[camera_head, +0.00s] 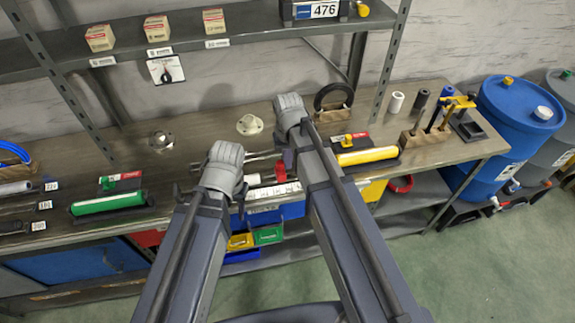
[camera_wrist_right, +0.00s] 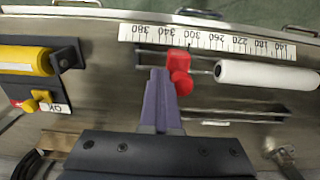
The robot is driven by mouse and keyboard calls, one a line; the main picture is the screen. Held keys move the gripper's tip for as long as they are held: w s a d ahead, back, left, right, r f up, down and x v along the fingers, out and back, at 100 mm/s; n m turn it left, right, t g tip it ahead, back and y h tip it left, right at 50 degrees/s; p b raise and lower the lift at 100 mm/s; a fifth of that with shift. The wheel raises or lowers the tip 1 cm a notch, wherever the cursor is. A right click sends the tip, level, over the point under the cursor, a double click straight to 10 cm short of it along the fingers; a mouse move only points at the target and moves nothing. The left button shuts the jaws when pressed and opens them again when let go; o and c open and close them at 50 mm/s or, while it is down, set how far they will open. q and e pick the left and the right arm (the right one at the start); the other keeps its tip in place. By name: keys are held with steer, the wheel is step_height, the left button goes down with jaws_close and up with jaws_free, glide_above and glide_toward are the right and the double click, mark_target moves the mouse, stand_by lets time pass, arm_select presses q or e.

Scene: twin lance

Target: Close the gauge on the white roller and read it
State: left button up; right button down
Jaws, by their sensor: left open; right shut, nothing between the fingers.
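The white roller (camera_wrist_right: 268,76) lies across the gauge's rails in the right wrist view. The gauge's red slider (camera_wrist_right: 180,72) stands left of the roller's end, with a gap between them. It also shows in the head view (camera_head: 280,173). A printed number scale (camera_wrist_right: 220,42) runs along the gauge; no clear reading shows. My right gripper (camera_wrist_right: 160,75) is shut and empty, its purple fingers just left of the slider; I cannot tell if they touch. In the head view my left gripper (camera_head: 238,192) is open near the roller's side of the gauge, largely hidden by its own wrist.
A yellow roller (camera_head: 368,156) rests in a holder right of the gauge, a green one (camera_head: 108,203) far left. A white flanged part (camera_head: 249,125) and metal flange (camera_head: 162,141) stand behind on the bench. Coloured bins (camera_head: 268,236) hang below the front edge.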

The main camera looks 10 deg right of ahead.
steer(key=shift+a, duration=0.95)
steer(key=shift+s+a, duration=0.1)
steer(key=shift+a, duration=1.4)
steer(key=shift+a, duration=1.5)
steer(key=shift+s+a, duration=0.1)
steer(key=shift+a, duration=1.4)
